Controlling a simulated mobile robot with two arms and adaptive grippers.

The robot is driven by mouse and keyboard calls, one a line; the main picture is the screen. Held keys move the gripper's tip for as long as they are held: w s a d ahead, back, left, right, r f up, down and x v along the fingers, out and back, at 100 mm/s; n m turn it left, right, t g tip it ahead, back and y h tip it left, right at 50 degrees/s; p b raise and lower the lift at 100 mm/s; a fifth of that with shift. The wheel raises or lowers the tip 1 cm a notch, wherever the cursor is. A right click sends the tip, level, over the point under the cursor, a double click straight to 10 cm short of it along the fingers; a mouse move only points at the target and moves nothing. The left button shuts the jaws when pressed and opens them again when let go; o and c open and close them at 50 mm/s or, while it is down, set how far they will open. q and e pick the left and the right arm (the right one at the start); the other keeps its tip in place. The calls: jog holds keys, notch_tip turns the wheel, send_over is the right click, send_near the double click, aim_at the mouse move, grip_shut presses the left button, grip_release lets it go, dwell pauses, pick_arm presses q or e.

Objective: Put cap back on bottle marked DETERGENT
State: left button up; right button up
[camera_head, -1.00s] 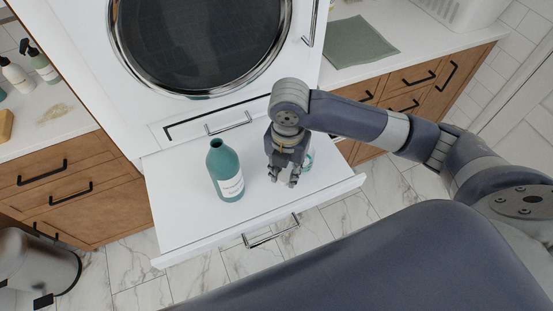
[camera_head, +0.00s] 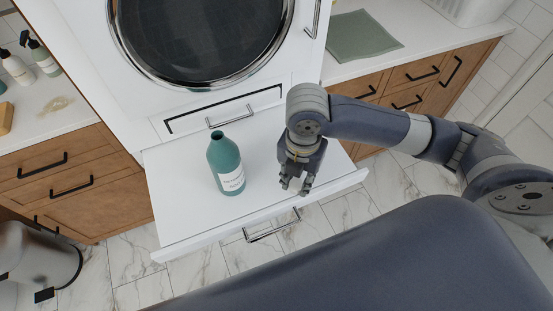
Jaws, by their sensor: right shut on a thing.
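The teal bottle (camera_head: 225,160) with a white label stands upright and uncapped, its dark mouth showing, on the white pull-out shelf (camera_head: 185,215) under the round-doored appliance. The label text is too small to read. My right gripper (camera_head: 296,188) points down over the right part of the shelf, to the right of the bottle and apart from it. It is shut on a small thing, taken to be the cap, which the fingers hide. My left gripper is not in view.
The appliance (camera_head: 140,100) rises behind the shelf. A green cloth (camera_head: 360,36) lies on the right counter. Spray bottles (camera_head: 42,58) stand on the left counter. A metal bin (camera_head: 40,255) is at lower left. The shelf around the bottle is clear.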

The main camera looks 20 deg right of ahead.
jog(key=m, duration=0.2)
jog(key=r+m, duration=0.1)
jog(key=m, duration=0.1)
jog(key=r+m, duration=0.1)
jog(key=shift+w+d+r+m, duration=0.1)
jog(key=shift+w+r+m, duration=0.05)
jog(key=shift+w+m, duration=0.25)
notch_tip(320, 180, up, 8)
jog(key=d+m, duration=0.1)
jog(key=m, duration=2)
jog(key=shift+w, duration=0.35)
jog(key=shift+d, duration=0.1)
